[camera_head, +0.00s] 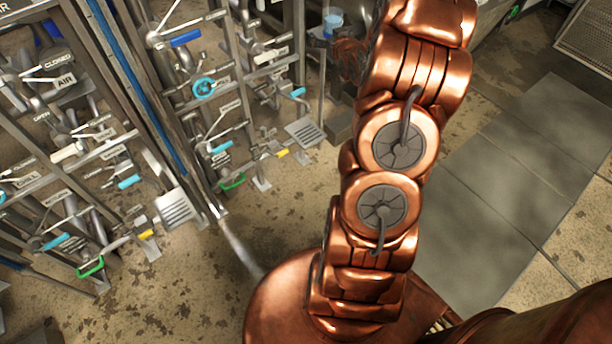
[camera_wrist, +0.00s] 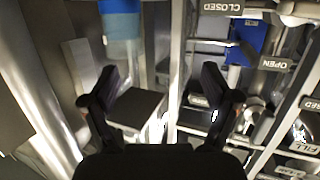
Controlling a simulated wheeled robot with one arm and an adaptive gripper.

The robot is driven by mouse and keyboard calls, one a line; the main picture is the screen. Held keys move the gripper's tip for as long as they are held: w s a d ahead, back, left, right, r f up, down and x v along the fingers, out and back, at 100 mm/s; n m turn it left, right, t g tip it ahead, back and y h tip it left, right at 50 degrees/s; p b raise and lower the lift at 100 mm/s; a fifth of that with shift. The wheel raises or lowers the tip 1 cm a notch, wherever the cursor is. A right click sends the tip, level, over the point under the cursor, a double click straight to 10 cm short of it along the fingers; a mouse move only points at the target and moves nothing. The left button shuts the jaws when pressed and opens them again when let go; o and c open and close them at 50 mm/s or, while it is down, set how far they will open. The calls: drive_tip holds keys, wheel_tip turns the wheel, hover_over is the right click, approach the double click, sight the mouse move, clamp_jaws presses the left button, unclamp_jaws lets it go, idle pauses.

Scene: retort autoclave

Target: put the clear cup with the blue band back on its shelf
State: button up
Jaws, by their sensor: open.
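The clear cup with the blue band (camera_head: 332,22) shows at the top of the head view, just left of my raised arm. In the wrist view the cup (camera_wrist: 121,24) is at the top, left of centre, with its blue band uppermost in the picture and a paler clear part below. My gripper (camera_wrist: 161,75) is open, with nothing between its two dark fingers. The cup appears beyond the left fingertip, apart from it.
Pipe racks with levers and labels (camera_head: 66,80) fill the left of the head view. Valve handles (camera_wrist: 245,42) and labels stand right of my gripper in the wrist view. A dark flat-topped block (camera_wrist: 135,106) lies beyond the fingers. Open floor (camera_head: 500,190) is right of my arm.

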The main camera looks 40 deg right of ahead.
drive_tip(key=s+a+f+n+g+y, duration=0.15)
drive_tip(key=s+a+g, duration=0.3)
drive_tip(key=a, duration=0.65)
drive_tip(key=s+a+g+y, duration=0.2)
drive_tip(key=s+a+g, duration=0.25)
drive_tip(key=a, duration=0.75)
drive_tip(key=s+a+r+g, duration=0.1)
drive_tip(key=s+a+g, duration=0.1)
drive_tip(key=s+a, duration=0.4)
drive_tip(key=s+a+r+n+g+y, duration=0.1)
drive_tip(key=s+a+g, duration=0.2)
drive_tip(key=s, duration=1.2)
drive_tip(key=s+a+r+n+g+y, duration=0.1)
drive_tip(key=s+a+r+g, duration=0.1)
drive_tip(key=s+a, duration=0.8)
drive_tip(key=shift+s+g, duration=0.6)
drive_tip(key=shift+s, duration=0.25)
drive_tip(key=shift+a+n, duration=0.1)
drive_tip(key=shift+n, duration=0.15)
wheel_tip(320, 180, up, 15)
drive_tip(key=w+t+p, duration=0.1)
drive_tip(key=p, duration=1.3)
drive_tip(key=shift+r, duration=0.15)
